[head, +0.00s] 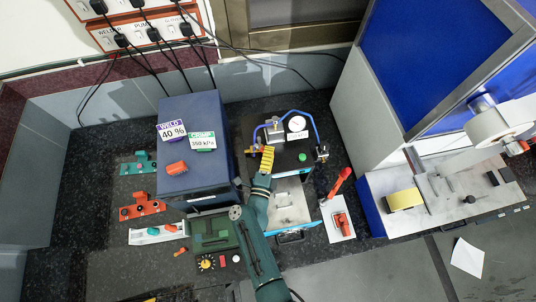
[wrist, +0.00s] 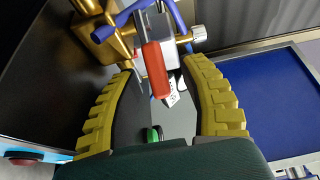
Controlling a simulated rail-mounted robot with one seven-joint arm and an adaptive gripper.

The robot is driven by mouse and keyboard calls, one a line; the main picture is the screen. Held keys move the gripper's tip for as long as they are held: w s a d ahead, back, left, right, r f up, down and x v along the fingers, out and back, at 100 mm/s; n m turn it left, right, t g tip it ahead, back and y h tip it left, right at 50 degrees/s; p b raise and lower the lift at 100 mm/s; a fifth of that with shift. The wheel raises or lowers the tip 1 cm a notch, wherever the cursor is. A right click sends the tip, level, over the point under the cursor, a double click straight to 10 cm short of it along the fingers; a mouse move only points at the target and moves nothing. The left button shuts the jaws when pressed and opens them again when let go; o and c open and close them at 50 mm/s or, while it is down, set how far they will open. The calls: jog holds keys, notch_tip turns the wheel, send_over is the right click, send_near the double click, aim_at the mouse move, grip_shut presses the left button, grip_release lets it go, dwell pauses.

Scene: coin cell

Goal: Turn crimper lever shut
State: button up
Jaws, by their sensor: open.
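The crimper (head: 290,165) is a dark box with a gauge, blue tubes and a green button, at the centre of the head view. In the head view my gripper seems to hide this grip.
A blue box (head: 195,135) labelled WELD and CRIMP stands close left of my arm. Brass fittings (wrist: 105,40) and a silver knob (wrist: 199,34) crowd the fingers.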

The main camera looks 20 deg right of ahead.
jog(key=v, duration=1.2)
jog(key=shift+o, duration=0.4)
